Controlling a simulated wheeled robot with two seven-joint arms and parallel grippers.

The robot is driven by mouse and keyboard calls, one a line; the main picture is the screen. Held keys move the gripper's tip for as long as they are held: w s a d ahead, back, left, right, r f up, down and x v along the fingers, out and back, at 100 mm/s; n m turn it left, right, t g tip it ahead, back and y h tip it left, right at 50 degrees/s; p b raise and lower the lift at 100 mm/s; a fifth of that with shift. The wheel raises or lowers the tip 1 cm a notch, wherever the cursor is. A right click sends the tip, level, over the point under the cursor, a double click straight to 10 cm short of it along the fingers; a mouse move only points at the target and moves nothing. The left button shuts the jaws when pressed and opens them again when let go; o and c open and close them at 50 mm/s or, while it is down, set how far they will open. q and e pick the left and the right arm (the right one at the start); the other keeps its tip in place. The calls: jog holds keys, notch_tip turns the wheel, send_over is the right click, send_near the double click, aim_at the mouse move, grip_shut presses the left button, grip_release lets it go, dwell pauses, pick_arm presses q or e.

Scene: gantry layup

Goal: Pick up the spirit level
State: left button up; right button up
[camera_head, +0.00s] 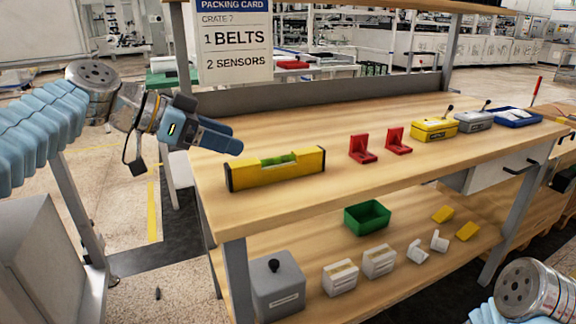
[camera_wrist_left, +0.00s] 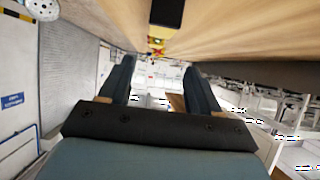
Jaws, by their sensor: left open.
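The yellow spirit level (camera_head: 290,172) with black ends and a green vial stands on edge at the left end of the wooden workbench top (camera_head: 330,215). In the left wrist view, its black end (camera_wrist_left: 167,12) and some yellow show at the top. My left gripper (camera_head: 236,141) is open and empty, just behind and above the level's left part in the head view. Its two fingers show apart in the left wrist view (camera_wrist_left: 160,78). Only part of my right arm shows at the bottom right; its gripper is out of view.
Two red brackets (camera_head: 362,150) (camera_head: 398,141), a yellow box (camera_head: 435,129), a grey box (camera_head: 474,121) and a blue tray (camera_head: 517,117) stand to the right. A packing card (camera_head: 234,40) rises behind. The lower shelf holds a green bin (camera_head: 367,217) and a grey box (camera_head: 277,289).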

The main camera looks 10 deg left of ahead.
aim_at(276, 156)
pick_arm(q)
jog(key=x, duration=1.1)
jog(key=shift+d+f, duration=0.2)
jog(key=shift+d, duration=0.1)
grip_shut()
